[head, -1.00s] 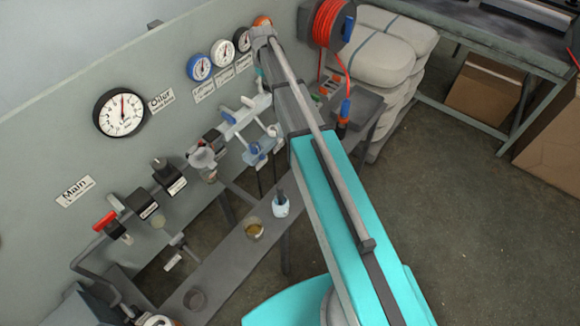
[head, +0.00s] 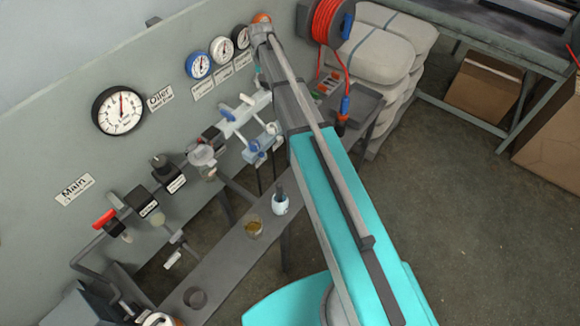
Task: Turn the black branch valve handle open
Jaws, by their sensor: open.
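The branch manifold (head: 245,114) is a pale bar at the end of the wall pipe, left of my arm in the head view. A blue valve handle (head: 227,116) and a white valve handle (head: 247,99) show on its top. I cannot make out the black branch valve handle; my arm covers the right end of the manifold. Blue and white fittings (head: 258,147) hang below the bar. My gripper does not show; the arm reaches over the bench toward the wall and hides its own far end.
Small round gauges with blue (head: 199,66), white (head: 222,50) and black rims sit above the manifold. A large gauge (head: 119,111) and a red handle (head: 105,219) are further left. A narrow bench (head: 225,262) carries a small bottle (head: 280,203). An orange hose reel (head: 327,20) hangs right.

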